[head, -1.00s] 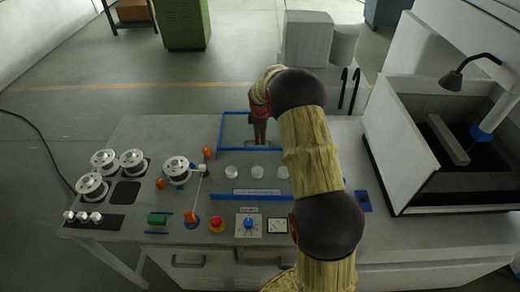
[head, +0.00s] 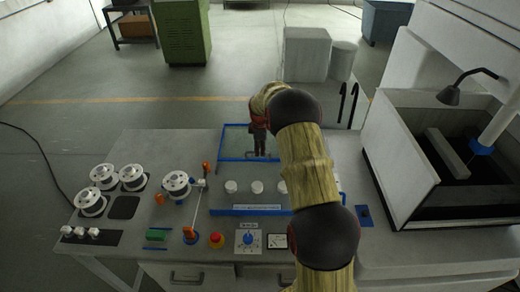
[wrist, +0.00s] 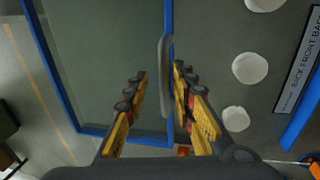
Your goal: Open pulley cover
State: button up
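The pulley cover (wrist: 100,60) is a clear panel in a blue frame. It shows behind a row of white pulleys (head: 257,186) in the head view (head: 236,140). A grey bar handle (wrist: 165,85) sits along its frame edge nearest the pulleys. My gripper (wrist: 160,78) is open, its yellow fingers on either side of the handle. The left finger stands clear of the handle; the right one is close to it, and I cannot tell whether they touch. In the head view my gripper (head: 259,147) is in front of the panel and hides part of it.
Several white spools (head: 132,177) stand at the bench's left. A red stop button (head: 216,239) and a blue knob (head: 248,240) are at the front. An open-topped tank (head: 440,150) with a lamp (head: 450,95) stands at the right. White boxes (head: 306,55) are behind the bench.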

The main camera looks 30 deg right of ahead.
jog(key=shift+o, duration=0.2)
jog(key=v, duration=1.2)
dwell(0.4)
